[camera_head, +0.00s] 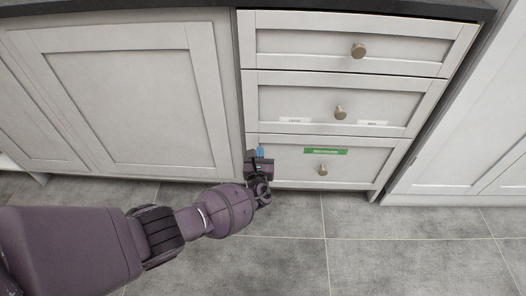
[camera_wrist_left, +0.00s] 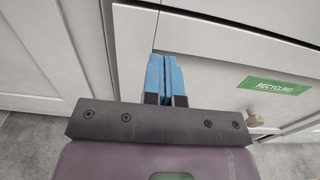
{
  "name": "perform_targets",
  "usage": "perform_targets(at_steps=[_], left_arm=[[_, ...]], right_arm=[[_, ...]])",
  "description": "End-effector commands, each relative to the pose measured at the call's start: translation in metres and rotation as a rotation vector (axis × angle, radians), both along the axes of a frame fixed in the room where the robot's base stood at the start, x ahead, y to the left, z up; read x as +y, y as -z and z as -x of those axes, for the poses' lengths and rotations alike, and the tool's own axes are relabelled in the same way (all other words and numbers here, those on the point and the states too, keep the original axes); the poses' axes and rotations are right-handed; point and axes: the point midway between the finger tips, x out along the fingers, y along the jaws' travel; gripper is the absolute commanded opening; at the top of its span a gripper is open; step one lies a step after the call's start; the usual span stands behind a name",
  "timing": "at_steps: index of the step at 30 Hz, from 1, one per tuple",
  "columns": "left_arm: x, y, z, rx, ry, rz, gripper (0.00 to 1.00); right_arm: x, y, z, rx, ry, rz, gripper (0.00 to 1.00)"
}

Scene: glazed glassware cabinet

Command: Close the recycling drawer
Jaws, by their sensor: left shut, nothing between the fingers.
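The recycling drawer (camera_head: 290,163) is the bottom one in a stack of three. It has a green label (camera_head: 325,151) and a round knob (camera_head: 323,170). Its front looks about level with the drawers above; a small gap is hard to judge. The drawer front also shows in the left wrist view (camera_wrist_left: 215,82), with the label reading "RECYCLING" (camera_wrist_left: 274,86). My left gripper (camera_head: 260,153) is shut and empty, its blue fingertips at the upper left part of the drawer front. I cannot tell whether they touch it. My right gripper is not in view.
The middle drawer (camera_head: 390,104) and top drawer (camera_head: 405,46) above appear shut. A cabinet door (camera_head: 130,95) stands to the left and another cabinet (camera_head: 475,135) to the right. The grey tiled floor (camera_head: 400,255) in front is clear.

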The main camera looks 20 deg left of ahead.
Motion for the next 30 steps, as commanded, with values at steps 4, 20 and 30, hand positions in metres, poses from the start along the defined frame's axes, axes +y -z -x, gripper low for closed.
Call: perform_targets(at_steps=[4,20,30], left_arm=[[-0.006,-0.005,0.021,-0.005,0.001,-0.001,0.0],[-0.03,0.0,0.093,0.001,0.001,0.0,0.0],[-0.032,-0.001,0.096,-0.001,0.001,0.0,0.0]], right_arm=[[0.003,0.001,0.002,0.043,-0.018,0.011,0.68],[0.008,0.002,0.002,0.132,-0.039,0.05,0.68],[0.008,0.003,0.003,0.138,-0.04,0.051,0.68]])
